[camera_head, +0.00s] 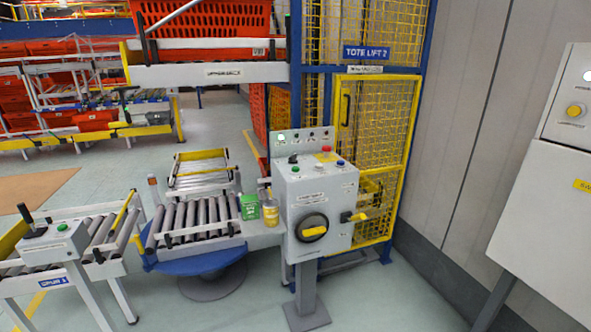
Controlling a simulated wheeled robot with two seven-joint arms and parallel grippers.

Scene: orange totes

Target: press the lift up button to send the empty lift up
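A light grey control box (321,190) stands on a post at the centre. Its sloped top carries a green button (295,169), a red button (325,151), a blue button (340,163) and a black switch. The button labels are too small to read. A round black switch with a yellow handle (313,232) is on its front. The tote lift (412,92) stands behind it, a blue frame with yellow mesh and a "TOTE LIFT 2" sign (366,53). Its lower mesh door looks shut. The lift's inside is partly hidden by mesh. Neither gripper is in view.
A roller turntable (200,218) on a blue round base is left of the box, with a green container (249,206) and a yellow can (270,212) at its right. An orange tote (205,22) sits on the upper deck. A grey cabinet (545,190) stands right. Floor before the box is clear.

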